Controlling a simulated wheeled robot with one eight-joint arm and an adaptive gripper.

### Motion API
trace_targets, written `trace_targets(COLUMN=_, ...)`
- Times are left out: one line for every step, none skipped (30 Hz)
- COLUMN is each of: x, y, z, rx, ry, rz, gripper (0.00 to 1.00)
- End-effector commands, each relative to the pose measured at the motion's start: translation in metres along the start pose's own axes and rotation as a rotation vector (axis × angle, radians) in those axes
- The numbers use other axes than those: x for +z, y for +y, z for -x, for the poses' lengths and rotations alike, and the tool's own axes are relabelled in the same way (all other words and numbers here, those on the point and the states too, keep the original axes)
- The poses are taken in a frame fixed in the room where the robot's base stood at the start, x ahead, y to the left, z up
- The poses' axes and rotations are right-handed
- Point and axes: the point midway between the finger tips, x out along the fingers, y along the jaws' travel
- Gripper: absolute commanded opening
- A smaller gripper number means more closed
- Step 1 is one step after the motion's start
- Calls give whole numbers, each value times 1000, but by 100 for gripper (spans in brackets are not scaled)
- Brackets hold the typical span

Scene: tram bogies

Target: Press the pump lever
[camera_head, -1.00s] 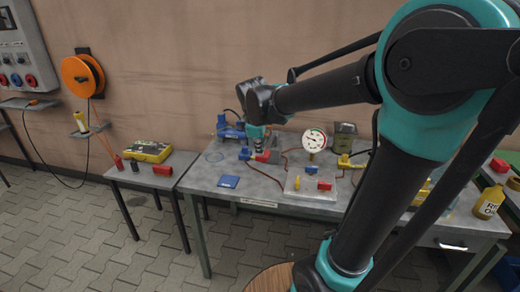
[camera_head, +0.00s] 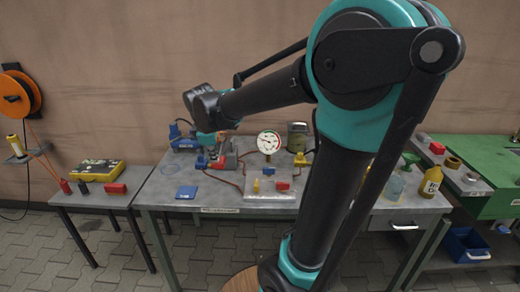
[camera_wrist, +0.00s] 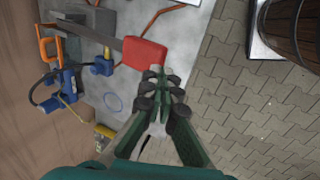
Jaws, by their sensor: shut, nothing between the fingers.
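The pump lever shows in the wrist view as a dark flat bar with a broad red grip (camera_wrist: 145,55) at its end. In the head view, the grey and red pump (camera_head: 228,158) stands at the back left of the grey table, partly hidden by my arm. My gripper (camera_wrist: 163,76) is shut and empty in the wrist view. Its fingertips overlap the lower right edge of the red grip in the picture. I cannot tell whether they touch it. In the head view my gripper is mostly hidden by my wrist.
A round gauge (camera_head: 268,142) stands right of the pump, with red hoses on the table. A blue device (camera_head: 183,138) is at its left. A blue pad (camera_head: 187,192) lies in front. A small side table (camera_head: 90,197) stands at the left, a green cabinet (camera_head: 480,165) at the right.

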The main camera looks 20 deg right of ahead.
Motion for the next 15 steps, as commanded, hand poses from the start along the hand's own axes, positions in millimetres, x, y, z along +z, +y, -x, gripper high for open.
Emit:
trace_targets(x=0, y=0, z=0, rx=0, ry=0, rz=0, gripper=0)
trace_targets(x=0, y=0, z=0, rx=0, ry=0, rz=0, gripper=0)
trace_targets(x=0, y=0, z=0, rx=0, ry=0, rz=0, gripper=0)
trace_targets(x=0, y=0, z=0, rx=0, ry=0, rz=0, gripper=0)
trace_targets(x=0, y=0, z=0, rx=0, ry=0, rz=0, gripper=0)
trace_targets(x=0, y=0, z=0, rx=-1, ry=0, rz=0, gripper=0)
trace_targets(x=0, y=1, z=0, rx=-3, ry=-1, rz=-1, gripper=0)
trace_targets(x=0, y=3, z=1, rx=-7, ry=-2, rz=-1, gripper=0)
trace_targets(x=0, y=6, z=2, rx=-18, ry=-6, rz=-2, gripper=0)
trace_targets(x=-1, y=9, z=4, rx=-30, ry=-9, rz=-4, gripper=0)
trace_targets(x=-1, y=13, z=6, rx=-45, ry=-12, rz=-5, gripper=0)
trace_targets(x=-2, y=20, z=9, rx=-71, ry=-17, rz=-8, gripper=0)
trace_targets(x=-2, y=26, z=12, rx=-93, ry=-22, rz=-10, gripper=0)
trace_targets(x=-3, y=32, z=15, rx=-120, ry=-25, rz=-12, gripper=0)
trace_targets(x=-3, y=42, z=21, rx=-158, ry=-30, rz=-14, gripper=0)
